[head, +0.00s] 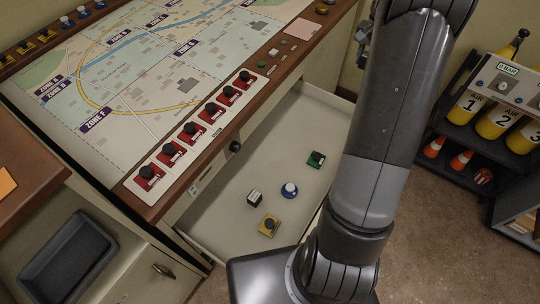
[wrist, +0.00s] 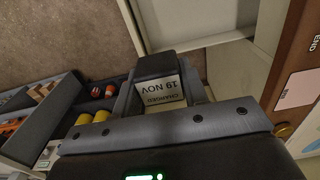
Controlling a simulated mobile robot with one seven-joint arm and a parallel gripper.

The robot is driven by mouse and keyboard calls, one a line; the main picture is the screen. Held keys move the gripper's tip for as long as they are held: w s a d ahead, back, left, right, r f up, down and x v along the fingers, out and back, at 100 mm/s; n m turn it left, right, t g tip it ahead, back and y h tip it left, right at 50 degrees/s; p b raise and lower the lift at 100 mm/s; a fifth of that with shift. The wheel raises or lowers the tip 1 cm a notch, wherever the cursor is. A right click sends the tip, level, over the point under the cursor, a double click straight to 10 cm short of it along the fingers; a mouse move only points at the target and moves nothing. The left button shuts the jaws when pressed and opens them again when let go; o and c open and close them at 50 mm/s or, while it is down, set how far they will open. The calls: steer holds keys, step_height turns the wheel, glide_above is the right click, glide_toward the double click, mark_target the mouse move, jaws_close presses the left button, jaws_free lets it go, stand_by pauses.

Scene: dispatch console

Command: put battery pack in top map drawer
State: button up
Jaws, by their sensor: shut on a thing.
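My gripper (wrist: 157,82) shows in the wrist view, shut on the battery pack (wrist: 161,95). The pack has a pale label reading "CHARGED 19 NOV", upside down in this view, and appears to have a dark end. In the head view my gripper and the pack are out of sight. The map drawer (head: 225,205) is pulled open under the map table, with a pale interior. Its pale wall (wrist: 200,40) shows beyond the pack in the wrist view. I cannot tell whether the pack is over the drawer.
The drawer holds a small black-and-white block (head: 254,197), a blue-and-white piece (head: 289,190), a yellow piece (head: 269,226) and a green piece (head: 316,159). Red switches (head: 190,132) line the map's edge. A grey tray (head: 68,258) is at left, an air-bottle rack (head: 462,118) at right.

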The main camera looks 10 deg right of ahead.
step_height(320, 180, down, 25)
glide_above(317, 123)
step_height(317, 123, down, 7)
steer(key=shift+f, duration=2.1)
steer(key=shift+f, duration=0.1)
steer(key=o, duration=1.1)
